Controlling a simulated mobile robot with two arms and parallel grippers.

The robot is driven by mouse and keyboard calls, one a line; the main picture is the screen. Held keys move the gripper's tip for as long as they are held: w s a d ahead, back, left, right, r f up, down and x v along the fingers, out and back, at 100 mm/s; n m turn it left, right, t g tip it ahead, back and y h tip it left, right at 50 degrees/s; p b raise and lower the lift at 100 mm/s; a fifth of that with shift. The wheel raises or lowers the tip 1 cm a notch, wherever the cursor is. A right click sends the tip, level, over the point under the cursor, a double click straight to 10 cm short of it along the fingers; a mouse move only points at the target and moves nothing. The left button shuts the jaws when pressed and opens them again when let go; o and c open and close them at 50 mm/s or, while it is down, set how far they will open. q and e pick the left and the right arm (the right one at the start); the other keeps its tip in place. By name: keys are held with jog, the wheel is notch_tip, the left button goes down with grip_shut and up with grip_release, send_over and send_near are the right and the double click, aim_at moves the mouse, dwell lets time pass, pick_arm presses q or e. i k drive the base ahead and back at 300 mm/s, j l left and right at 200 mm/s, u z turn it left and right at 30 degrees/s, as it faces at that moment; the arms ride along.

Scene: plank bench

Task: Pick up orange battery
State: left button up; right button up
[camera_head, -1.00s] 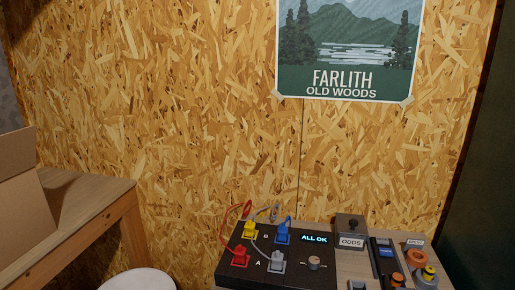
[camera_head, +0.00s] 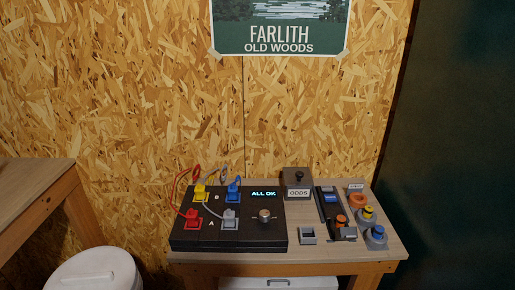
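No gripper of mine shows in the head view. Small orange items are on the right side of the bench (camera_head: 302,241). One is a short orange piece (camera_head: 341,221) at a small dark device. Another is an orange round piece (camera_head: 358,201) farther back, below a small white label. They are too small for me to tell which, if either, is the orange battery.
A black panel (camera_head: 262,234) with coloured plugs and a lit "ALL OK" display fills the bench's left part. A box (camera_head: 297,184) labelled "ODDS" stands behind. A yellow-topped piece (camera_head: 368,213) and a grey-blue one (camera_head: 376,237) are at right. A white bin (camera_head: 96,273) stands left.

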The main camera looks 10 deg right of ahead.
aim_at(340, 220)
jog(key=z, duration=1.3)
jog(key=i+u, duration=0.25)
jog(key=i, duration=0.15)
